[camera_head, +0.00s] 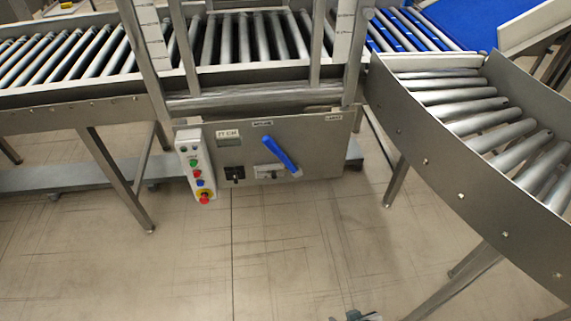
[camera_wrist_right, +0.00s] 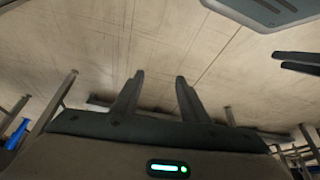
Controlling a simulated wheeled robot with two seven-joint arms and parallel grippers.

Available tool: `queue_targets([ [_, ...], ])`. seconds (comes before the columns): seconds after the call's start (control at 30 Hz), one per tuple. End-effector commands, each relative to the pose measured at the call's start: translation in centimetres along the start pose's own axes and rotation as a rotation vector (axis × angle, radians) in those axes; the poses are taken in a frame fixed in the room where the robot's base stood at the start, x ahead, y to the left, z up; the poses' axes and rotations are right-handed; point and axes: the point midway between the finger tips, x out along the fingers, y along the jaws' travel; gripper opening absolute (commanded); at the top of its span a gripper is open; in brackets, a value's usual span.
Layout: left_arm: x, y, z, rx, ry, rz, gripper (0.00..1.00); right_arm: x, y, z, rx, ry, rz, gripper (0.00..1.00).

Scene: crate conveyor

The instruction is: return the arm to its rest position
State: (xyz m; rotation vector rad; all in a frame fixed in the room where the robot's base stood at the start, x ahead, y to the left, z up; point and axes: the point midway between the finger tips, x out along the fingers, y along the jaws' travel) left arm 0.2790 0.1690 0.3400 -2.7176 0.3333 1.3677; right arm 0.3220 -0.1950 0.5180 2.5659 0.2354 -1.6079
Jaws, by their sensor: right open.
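My right gripper (camera_wrist_right: 160,76) shows in the right wrist view with its two dark fingers spread apart. Nothing is between them, and bare floor lies beyond the tips. Two dark finger-like parts, apparently my left gripper (camera_wrist_right: 274,61), reach in from the right edge of that view; how far they are apart is hard to judge. In the head view only a small dark piece shows at the bottom edge, seemingly part of my right gripper (camera_head: 356,316). No other part of my arms shows there.
A straight roller conveyor (camera_head: 60,98) crosses the back. A curved roller conveyor (camera_head: 440,170) stands at the right, with a blue belt (camera_head: 465,18) behind it. A control panel (camera_head: 325,150) with a blue lever (camera_head: 280,154) and a button box (camera_head: 194,165) hangs under the frame. The floor (camera_head: 240,260) in front is clear.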

Motion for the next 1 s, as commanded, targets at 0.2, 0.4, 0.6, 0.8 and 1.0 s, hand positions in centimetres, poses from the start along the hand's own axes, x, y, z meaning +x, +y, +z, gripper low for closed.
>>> queue_targets([
  [0.2,0.0,0.0,0.0,0.0,0.0,0.0,0.43,7.0,-1.3,3.4,-0.006,0.062,-0.018,0.4],
  [0.4,0.0,0.0,-0.1,0.0,0.0,0.0,0.43,11.6,-2.5,7.1,-0.014,0.123,-0.034,0.4],
  [0.6,0.0,0.0,-0.1,0.0,0.001,0.0,0.43,13.8,-3.2,10.1,-0.019,0.17,-0.045,0.4],
  [0.8,0.0,0.0,-0.1,0.0,0.001,0.0,0.43,14.4,-3.5,11.1,-0.022,0.191,-0.05,0.4],
  [1.0,0.0,0.0,-0.1,0.0,0.001,0.0,0.43,14.4,-3.5,11.1,-0.022,0.192,-0.05,0.4],
])
